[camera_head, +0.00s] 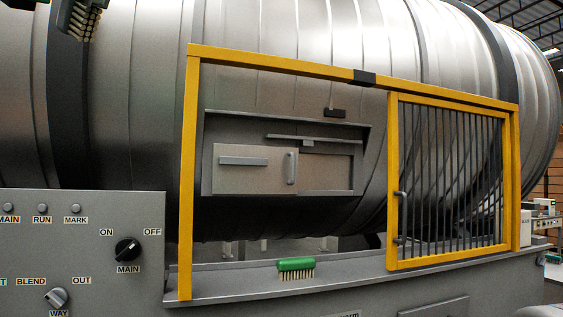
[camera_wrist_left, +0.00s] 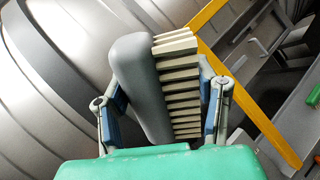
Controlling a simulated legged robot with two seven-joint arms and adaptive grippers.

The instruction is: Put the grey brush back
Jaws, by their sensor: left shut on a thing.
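The grey brush (camera_wrist_left: 140,85) has a rounded grey back and a row of cream bristles. My left gripper (camera_wrist_left: 162,88) is shut on it, with a finger on each side, in the left wrist view. In the head view the brush (camera_head: 81,22) shows at the top left edge, bristles down, high in front of the steel drum (camera_head: 290,40). It is well above the ledge and left of the yellow frame. My right gripper is in neither view.
A green brush (camera_head: 295,265) stands bristles down on the grey ledge (camera_head: 225,283). A yellow frame (camera_head: 188,170) with a barred gate (camera_head: 393,180) rises over the ledge. A control panel (camera_head: 100,240) with knobs stands at lower left. The ledge left of the green brush is clear.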

